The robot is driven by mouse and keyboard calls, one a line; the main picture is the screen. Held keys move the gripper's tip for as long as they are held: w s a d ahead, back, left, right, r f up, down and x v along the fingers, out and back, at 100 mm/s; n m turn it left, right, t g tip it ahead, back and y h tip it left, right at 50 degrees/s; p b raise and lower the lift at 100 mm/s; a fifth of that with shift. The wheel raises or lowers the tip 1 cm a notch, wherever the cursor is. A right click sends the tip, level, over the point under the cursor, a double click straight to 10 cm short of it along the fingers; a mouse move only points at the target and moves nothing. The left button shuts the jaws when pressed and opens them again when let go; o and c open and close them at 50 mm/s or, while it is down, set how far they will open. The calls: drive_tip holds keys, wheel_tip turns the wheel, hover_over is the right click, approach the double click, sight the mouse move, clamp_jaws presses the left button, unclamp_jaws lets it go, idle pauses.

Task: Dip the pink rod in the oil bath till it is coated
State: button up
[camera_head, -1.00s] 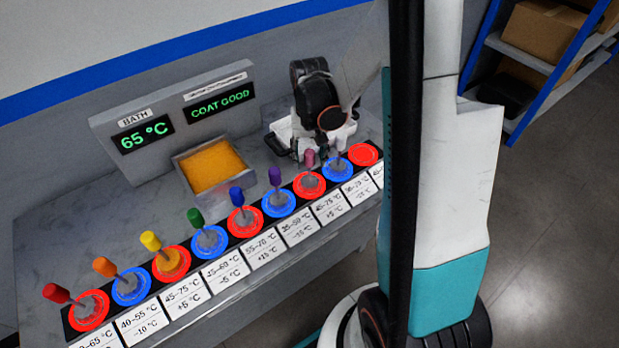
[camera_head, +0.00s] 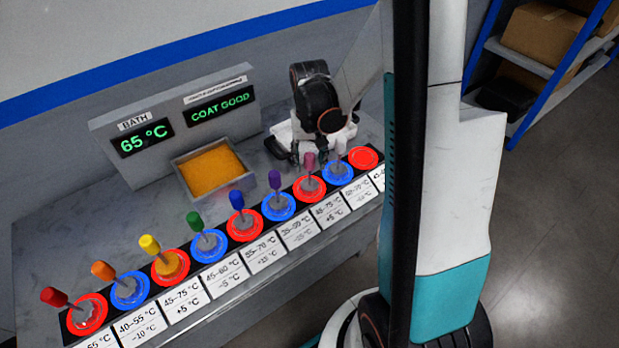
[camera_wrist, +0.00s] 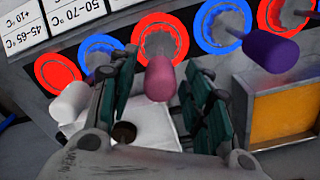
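The pink rod (camera_head: 309,162) stands in a red-ringed stand (camera_head: 310,188) towards the right of the row. In the wrist view the pink rod (camera_wrist: 160,78) shows between the two fingers of my gripper (camera_wrist: 162,100). The fingers are spread, with visible gaps on both sides of the rod. In the head view my gripper (camera_head: 318,142) is just behind the rod, its fingers partly hidden. The oil bath (camera_head: 213,170) is a square grey tank of orange liquid, left of my gripper; it is at the right in the wrist view (camera_wrist: 285,115).
A white rod (camera_head: 340,147) in a blue-ringed stand is close on the right of the pink rod, and a purple rod (camera_head: 275,180) on its left. Several other coloured rods extend left. The bath panel (camera_head: 175,118) reads 65 °C and COAT GOOD. Labels line the bench front.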

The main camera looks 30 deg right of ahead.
clamp_jaws()
drive_tip(key=shift+r+p, duration=0.5)
drive_tip(key=shift+r, duration=0.2)
drive_tip(key=shift+r+p, duration=0.45)
drive_tip(key=shift+r, duration=0.35)
